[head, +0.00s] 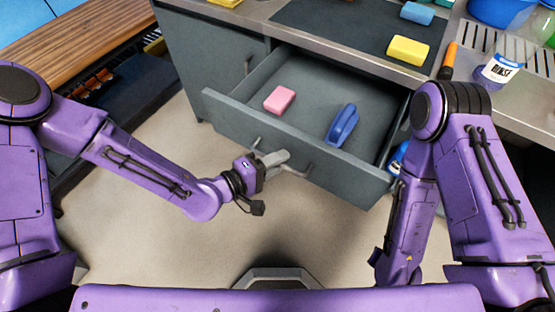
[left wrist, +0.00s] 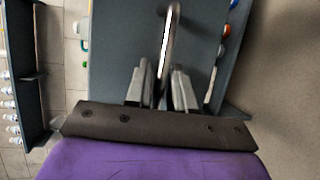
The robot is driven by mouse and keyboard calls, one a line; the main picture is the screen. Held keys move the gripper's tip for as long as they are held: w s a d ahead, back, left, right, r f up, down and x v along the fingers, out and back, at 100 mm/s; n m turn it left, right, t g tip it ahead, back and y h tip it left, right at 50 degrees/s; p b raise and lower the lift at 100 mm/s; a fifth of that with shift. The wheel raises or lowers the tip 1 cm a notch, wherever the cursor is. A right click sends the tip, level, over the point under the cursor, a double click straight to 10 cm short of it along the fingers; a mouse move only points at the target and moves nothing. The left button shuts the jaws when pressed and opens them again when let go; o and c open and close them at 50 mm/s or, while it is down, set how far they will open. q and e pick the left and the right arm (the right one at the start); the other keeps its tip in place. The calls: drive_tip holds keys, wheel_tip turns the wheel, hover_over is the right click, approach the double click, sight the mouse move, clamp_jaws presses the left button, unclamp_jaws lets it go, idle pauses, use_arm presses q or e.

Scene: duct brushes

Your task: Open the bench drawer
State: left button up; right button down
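The bench drawer (head: 232,112) stands pulled far out from the grey bench, and its inside is visible. It holds a pink sponge (head: 279,99) and a blue brush (head: 342,125). A bar handle (head: 300,171) runs along its front, and the handle also shows in the left wrist view (left wrist: 170,40). My left gripper (head: 274,159) is at the handle, with the bar between its nearly closed fingers (left wrist: 160,88). It looks shut on the bar, though the exact contact is hard to see. My right arm hangs to the right of the drawer, and its fingers are not visible.
The benchtop carries a dark mat (head: 345,25), a yellow sponge (head: 407,50), a blue sponge (head: 417,13), an orange-handled tool (head: 447,62) and a rinse bottle (head: 496,71). A closed cabinet door (head: 210,65) is left of the drawer. The floor before the drawer is clear.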

use_arm(q)
drive_tip(key=p+v, duration=0.1)
drive_tip(key=v, duration=0.9)
drive_tip(key=shift+s+a+p, duration=0.2)
drive_tip(key=shift+s+p, duration=0.05)
drive_tip(key=shift+p, duration=0.15)
drive_tip(key=a+f+y, duration=0.8)
drive_tip(key=f, duration=0.2)
drive_tip(key=s+a+f+g+y+p, duration=0.1)
drive_tip(key=s+a+f+g+y, duration=0.2)
drive_tip(key=s+a, duration=0.4)
drive_tip(key=s+a+f+m+g+y, duration=0.1)
drive_tip(key=s+a+f+g+y, duration=0.1)
drive_tip(key=s+a+f+y, duration=0.3)
drive_tip(key=shift+s+a+f+g+p, duration=0.4)
drive_tip(key=shift+s+a+f, duration=0.15)
drive_tip(key=shift+s+a, duration=0.35)
